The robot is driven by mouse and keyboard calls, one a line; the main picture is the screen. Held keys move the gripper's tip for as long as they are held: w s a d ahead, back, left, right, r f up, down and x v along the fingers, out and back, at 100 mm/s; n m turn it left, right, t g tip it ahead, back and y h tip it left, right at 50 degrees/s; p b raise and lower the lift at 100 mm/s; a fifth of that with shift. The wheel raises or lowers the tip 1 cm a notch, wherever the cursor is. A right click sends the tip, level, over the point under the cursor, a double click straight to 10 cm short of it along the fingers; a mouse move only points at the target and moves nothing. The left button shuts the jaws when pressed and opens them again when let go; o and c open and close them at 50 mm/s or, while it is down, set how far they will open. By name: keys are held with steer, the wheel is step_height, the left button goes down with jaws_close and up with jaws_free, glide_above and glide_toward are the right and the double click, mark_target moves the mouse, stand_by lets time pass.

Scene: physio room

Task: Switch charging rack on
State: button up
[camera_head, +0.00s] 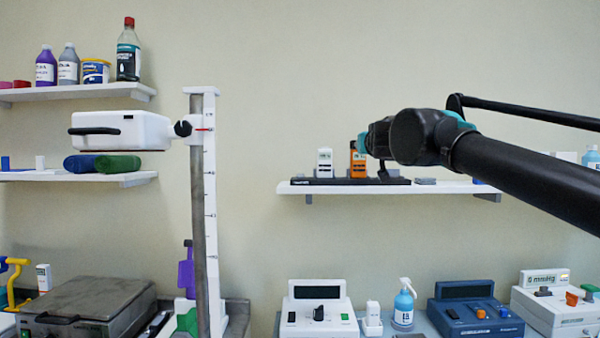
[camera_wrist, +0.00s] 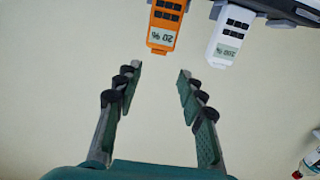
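The charging rack (camera_head: 325,182) is a long black base on the white wall shelf at the right. A white handheld device (camera_head: 325,162) and an orange one (camera_head: 357,160) stand upright in it. In the wrist view, the orange device (camera_wrist: 165,25) and the white device (camera_wrist: 229,35) appear upside down at the top, with readings on their screens, and part of the dark rack (camera_wrist: 283,10) shows. My gripper (camera_wrist: 160,71) is open, with nothing between its fingers. In the head view my wrist covers the area right of the orange device. I cannot make out the rack's switch.
The right wall shelf (camera_head: 440,188) has a small grey item beside the rack. A measuring column (camera_head: 205,215) rises left of centre. The wall between is bare.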

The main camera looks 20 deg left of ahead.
steer(key=shift+m+g+h, duration=0.4)
steer(key=a+r, duration=0.1)
steer(key=w+a+r, duration=0.1)
steer(key=a+r, duration=0.1)
steer(key=w+a+r, duration=0.1)
steer(key=shift+w+a+r, duration=0.15)
steer(key=shift+r, duration=0.2)
steer(key=c, duration=0.7)
steer(key=shift+g+h, duration=0.3)
steer(key=shift+g, duration=0.6)
steer(key=a, duration=0.1)
steer(key=a+r, duration=0.1)
steer(key=a, duration=0.1)
steer(key=a+r, duration=0.1)
steer(key=shift+w+a, duration=0.15)
steer(key=shift+a, duration=0.25)
jaws_close()
steer(key=s+a+f+n+g, duration=0.1)
steer(key=s+a+f+g, duration=0.2)
steer(key=s+a, duration=0.3)
steer(key=shift+s+a+g, duration=0.2)
steer(key=shift+a+g, duration=0.5)
steer(key=shift+a, duration=0.75)
